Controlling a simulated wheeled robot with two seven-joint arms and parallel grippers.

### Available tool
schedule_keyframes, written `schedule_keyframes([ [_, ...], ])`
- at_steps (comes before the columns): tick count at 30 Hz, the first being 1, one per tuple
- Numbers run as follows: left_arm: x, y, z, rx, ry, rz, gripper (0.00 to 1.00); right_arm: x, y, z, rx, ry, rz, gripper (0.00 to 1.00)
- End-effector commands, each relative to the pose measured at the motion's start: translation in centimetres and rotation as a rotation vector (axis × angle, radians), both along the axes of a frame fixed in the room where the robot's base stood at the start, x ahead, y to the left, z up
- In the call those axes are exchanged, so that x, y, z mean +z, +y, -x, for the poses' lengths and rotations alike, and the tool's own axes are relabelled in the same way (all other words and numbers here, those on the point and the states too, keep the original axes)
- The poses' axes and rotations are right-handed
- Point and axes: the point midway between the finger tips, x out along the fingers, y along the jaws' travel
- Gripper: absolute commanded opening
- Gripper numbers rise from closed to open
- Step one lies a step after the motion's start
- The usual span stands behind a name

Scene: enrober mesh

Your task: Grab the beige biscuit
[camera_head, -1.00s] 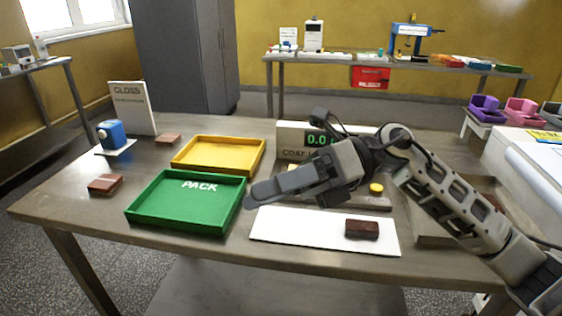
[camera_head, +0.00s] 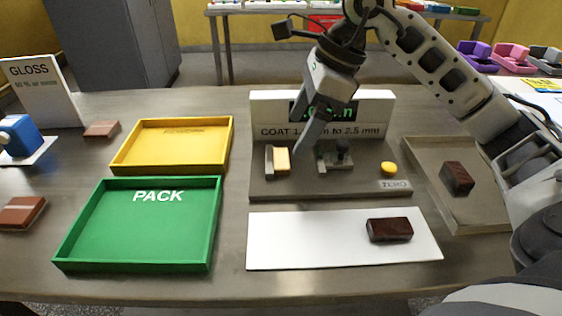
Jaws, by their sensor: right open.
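The beige biscuit (camera_head: 282,160) stands on the grey base of the coat gauge (camera_head: 300,186), against a small upright block at its left. My right gripper (camera_head: 308,143) comes down from above, just right of the biscuit and in front of the gauge's display panel. Its fingers point down and are open, with nothing seen between them. The fingers look apart from the biscuit, though the exact gap is hard to tell. My left gripper is not in view.
A dark brown bar (camera_head: 390,229) lies on the white strip (camera_head: 300,238). The green PACK tray (camera_head: 138,262) and yellow tray (camera_head: 122,160) are empty. Brown bars (camera_head: 101,129) lie at left, near the GLOSS board (camera_head: 46,90).

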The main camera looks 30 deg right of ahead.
Motion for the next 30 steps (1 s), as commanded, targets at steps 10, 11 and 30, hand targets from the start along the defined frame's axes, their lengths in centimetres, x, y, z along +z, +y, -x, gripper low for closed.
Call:
schedule_keyframes([
  [10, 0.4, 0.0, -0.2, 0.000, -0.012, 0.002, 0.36, -3.2, 0.9, -0.8, 0.003, 0.004, -0.003, 0.82],
  [11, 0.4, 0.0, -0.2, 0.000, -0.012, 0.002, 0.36, -3.7, 1.0, -1.0, 0.002, 0.004, -0.004, 0.82],
  [30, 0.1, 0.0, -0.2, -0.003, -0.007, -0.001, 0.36, -5.9, 1.7, -1.6, 0.001, -0.001, -0.002, 0.43],
])
